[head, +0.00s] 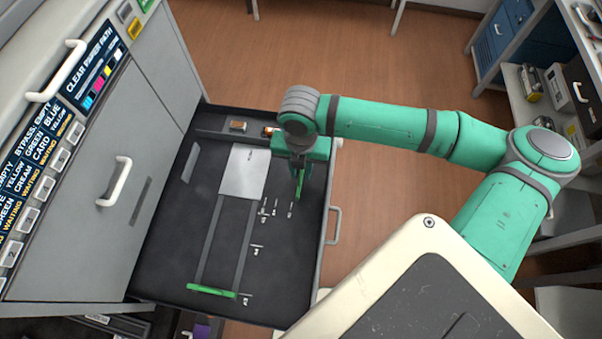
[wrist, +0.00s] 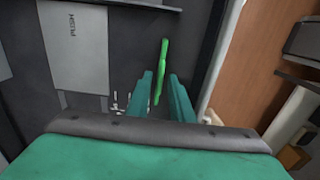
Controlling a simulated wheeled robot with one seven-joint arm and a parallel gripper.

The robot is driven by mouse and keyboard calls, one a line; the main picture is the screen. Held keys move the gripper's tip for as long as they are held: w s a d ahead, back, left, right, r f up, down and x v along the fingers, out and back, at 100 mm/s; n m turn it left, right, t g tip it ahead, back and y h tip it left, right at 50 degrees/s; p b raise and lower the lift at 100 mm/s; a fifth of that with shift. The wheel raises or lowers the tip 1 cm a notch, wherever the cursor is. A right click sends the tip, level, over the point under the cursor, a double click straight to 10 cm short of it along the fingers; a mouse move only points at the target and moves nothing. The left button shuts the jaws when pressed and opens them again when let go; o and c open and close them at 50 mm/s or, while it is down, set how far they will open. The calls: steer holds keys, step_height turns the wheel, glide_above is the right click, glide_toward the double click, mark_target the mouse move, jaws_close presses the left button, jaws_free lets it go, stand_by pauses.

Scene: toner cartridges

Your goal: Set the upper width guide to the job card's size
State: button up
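The open drawer (head: 160,262) holds a pale plate (head: 243,172), marked PUSH in the wrist view (wrist: 75,40). A thin bright green guide (head: 301,188) stands in the drawer to the right of this plate. Another green guide (head: 212,291) lies across the tracks at the drawer's near end. My gripper (head: 299,178) is down over the right-hand guide. In the wrist view the gripper (wrist: 161,76) is open, with the near end of that green guide (wrist: 162,62) between its fingers and visible gaps on both sides. I cannot make out a job card's size.
Small white size marks (head: 257,251) are printed on the drawer floor. The drawer's right wall and handle (head: 334,226) are close to my gripper. The printer front (head: 95,180) rises on the left. A shelf with items (head: 530,85) stands at the right.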

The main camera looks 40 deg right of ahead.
jaws_close()
steer(key=shift+w+a, duration=0.3)
steer(key=shift+w, duration=0.1)
stand_by(0.4)
jaws_free()
steer(key=shift+a, duration=0.1)
steer(key=shift+r, duration=0.15)
